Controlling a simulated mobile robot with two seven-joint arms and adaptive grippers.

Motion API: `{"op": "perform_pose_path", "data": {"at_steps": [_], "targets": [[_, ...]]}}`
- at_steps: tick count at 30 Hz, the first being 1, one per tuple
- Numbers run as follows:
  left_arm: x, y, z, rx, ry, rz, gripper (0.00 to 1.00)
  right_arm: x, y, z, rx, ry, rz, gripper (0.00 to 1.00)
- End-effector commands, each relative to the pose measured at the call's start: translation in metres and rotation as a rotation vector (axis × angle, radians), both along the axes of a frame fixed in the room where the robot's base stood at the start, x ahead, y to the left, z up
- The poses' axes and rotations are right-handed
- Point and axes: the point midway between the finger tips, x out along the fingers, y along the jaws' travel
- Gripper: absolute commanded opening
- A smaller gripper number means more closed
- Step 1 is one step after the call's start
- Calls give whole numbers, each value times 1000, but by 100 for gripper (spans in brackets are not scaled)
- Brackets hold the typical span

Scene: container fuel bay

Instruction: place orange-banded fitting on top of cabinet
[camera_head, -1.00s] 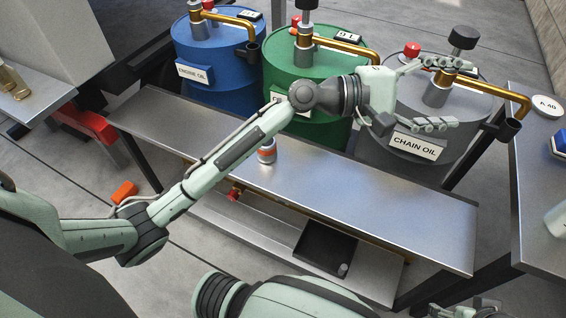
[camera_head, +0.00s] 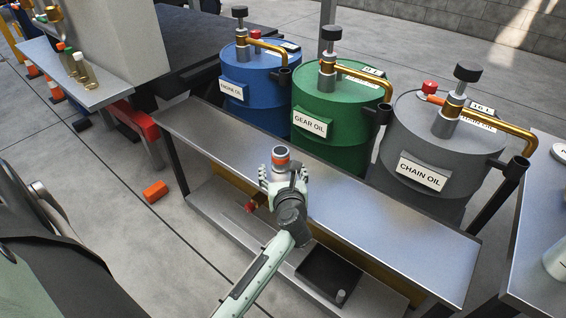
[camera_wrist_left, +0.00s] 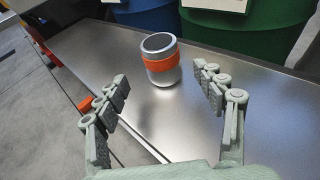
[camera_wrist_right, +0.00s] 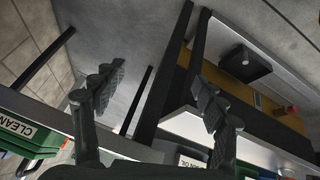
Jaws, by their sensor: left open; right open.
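The orange-banded fitting (camera_head: 281,156) is a short silver cylinder with an orange band and a dark top. It stands upright on the metal bench; in the left wrist view the fitting (camera_wrist_left: 161,62) is beyond and between my left fingertips, apart from both. My left gripper (camera_head: 283,174) is open and empty, low over the bench on the near side of the fitting; its fingers (camera_wrist_left: 166,92) show spread apart. My right gripper (camera_wrist_right: 155,88) is open and empty in its wrist view and out of the head view. A tall grey cabinet-like body (camera_head: 112,40) stands at upper left.
Blue (camera_head: 258,85), green (camera_head: 335,120) and grey (camera_head: 445,140) oil drums stand behind the bench (camera_head: 390,225). A black tray (camera_head: 328,278) lies on its lower shelf. An orange block (camera_head: 155,191) lies on the floor.

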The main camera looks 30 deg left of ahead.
Motion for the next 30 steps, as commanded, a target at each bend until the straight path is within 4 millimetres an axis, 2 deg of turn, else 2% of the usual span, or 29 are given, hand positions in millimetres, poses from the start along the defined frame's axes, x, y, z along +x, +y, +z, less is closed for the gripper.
{"op": "perform_pose_path", "data": {"at_steps": [12,22,30], "targets": [[43,32,-19,5,-4,-3,69,28,23,11,45,-138,48,72],[49,36,-22,3,-4,-3,69,32,26,14,52,-160,55,72],[48,36,-22,3,-4,-3,37,32,26,14,53,-159,55,72]]}}
